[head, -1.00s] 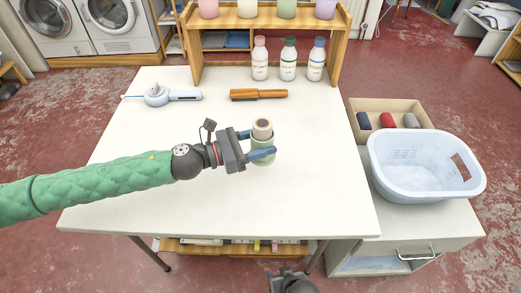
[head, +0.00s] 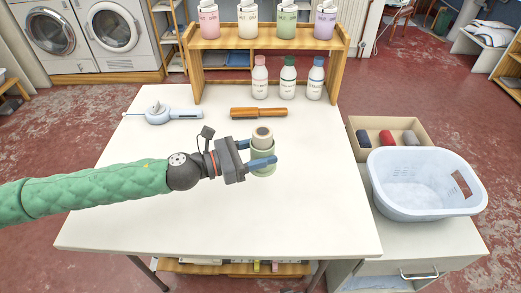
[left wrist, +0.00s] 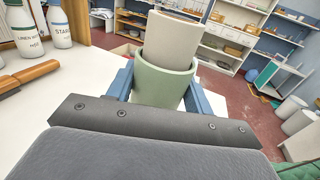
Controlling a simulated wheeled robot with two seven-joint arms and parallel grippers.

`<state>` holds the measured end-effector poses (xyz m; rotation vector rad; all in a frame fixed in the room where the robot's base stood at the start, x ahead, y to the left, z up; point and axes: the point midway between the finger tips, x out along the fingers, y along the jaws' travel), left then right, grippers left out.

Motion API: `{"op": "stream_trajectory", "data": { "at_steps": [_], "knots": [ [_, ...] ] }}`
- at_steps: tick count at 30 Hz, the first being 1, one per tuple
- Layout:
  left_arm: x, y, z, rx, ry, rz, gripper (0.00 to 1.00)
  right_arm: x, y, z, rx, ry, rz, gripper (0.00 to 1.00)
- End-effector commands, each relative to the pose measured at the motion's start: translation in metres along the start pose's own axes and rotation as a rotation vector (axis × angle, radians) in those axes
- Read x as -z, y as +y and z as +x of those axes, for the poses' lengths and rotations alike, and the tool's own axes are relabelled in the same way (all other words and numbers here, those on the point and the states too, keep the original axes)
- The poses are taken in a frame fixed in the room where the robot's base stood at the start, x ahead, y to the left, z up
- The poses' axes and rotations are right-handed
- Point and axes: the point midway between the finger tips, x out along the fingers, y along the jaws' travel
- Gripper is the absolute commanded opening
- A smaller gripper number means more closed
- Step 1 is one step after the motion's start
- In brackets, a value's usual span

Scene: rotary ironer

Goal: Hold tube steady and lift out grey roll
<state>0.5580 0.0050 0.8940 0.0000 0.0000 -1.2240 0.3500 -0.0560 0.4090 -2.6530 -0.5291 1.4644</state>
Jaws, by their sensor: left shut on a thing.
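A pale green tube (head: 264,168) stands upright at the middle of the white table. A greyish-beige roll (head: 262,139) sits in it, its upper part sticking out above the rim. My left gripper (head: 259,153) is shut on the tube, with one blue finger on each side. In the left wrist view, the tube (left wrist: 164,85) is between the blue fingers, and the roll (left wrist: 172,42) leans slightly inside it. The roll's lower part is hidden by the tube. My right gripper is not in view.
A brown-handled brush (head: 259,113) and a white-blue tool (head: 160,115) lie behind the tube. Several bottles (head: 288,78) stand by a wooden shelf (head: 192,72). At right are a box (head: 417,127) of rolls and a white basket (head: 405,207). The table's front is clear.

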Motion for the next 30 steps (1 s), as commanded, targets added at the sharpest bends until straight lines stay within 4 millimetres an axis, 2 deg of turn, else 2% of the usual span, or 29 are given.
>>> {"op": "stream_trajectory", "data": {
  "at_steps": [9,15,19,23,30],
  "knots": [
    [0.039,-0.019,-0.002,-0.004,0.001,-0.006,0.29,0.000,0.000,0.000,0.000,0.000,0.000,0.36],
    [0.060,-0.017,-0.001,-0.023,0.000,-0.003,0.29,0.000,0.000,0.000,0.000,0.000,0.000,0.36],
    [0.069,-0.011,0.000,-0.027,0.000,-0.002,0.29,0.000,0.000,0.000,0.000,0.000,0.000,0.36],
    [0.067,0.003,0.001,-0.025,0.000,0.002,0.29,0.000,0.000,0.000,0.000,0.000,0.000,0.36],
    [0.068,0.001,0.001,0.001,0.000,0.000,0.29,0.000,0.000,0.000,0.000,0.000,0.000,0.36]
  ]
}}
